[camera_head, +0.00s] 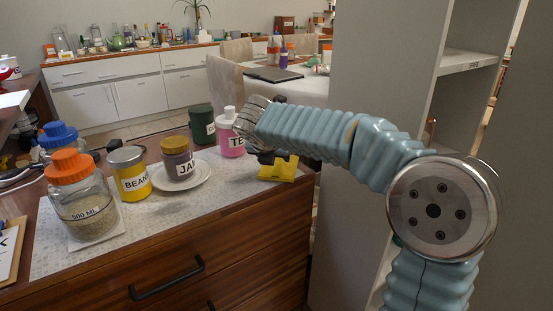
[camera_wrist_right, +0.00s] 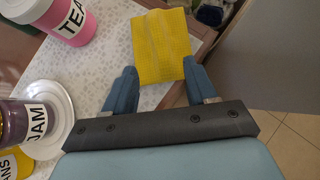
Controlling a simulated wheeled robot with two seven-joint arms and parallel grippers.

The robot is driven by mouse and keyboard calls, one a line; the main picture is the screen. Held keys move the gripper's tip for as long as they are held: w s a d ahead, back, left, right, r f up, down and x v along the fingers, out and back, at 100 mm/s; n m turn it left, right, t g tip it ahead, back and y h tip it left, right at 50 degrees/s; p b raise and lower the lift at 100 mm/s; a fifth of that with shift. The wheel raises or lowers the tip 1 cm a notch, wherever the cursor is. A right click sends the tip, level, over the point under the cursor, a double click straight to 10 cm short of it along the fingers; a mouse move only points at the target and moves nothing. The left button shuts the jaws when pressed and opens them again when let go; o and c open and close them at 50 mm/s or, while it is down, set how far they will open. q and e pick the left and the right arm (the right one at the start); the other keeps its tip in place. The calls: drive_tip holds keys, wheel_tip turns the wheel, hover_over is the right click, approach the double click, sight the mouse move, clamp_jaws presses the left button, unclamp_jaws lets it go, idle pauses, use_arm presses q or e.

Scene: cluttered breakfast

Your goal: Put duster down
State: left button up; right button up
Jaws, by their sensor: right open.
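The duster is a yellow cloth (camera_head: 279,172) at the right end of the counter's speckled top, close to the edge. In the right wrist view the duster (camera_wrist_right: 161,42) lies flat-looking between and beyond the two blue fingertips. My right gripper (camera_wrist_right: 158,72) is open, with its fingers spread apart and the duster's near edge between them. In the head view my right gripper (camera_head: 272,156) is just above the duster and partly hides it. Whether a finger touches the cloth I cannot tell. My left gripper is not in view.
A pink TEA canister (camera_head: 231,140) stands left of the duster, with a dark green canister (camera_head: 201,124) behind. A JAM jar (camera_head: 178,160) stands on a white plate (camera_head: 204,178). A yellow BEANS tin (camera_head: 131,183) and orange-lidded jar (camera_head: 84,208) stand further left. A grey shelf unit (camera_head: 376,60) rises at right.

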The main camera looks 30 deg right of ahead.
drive_tip(key=v, duration=0.5)
idle(0.4)
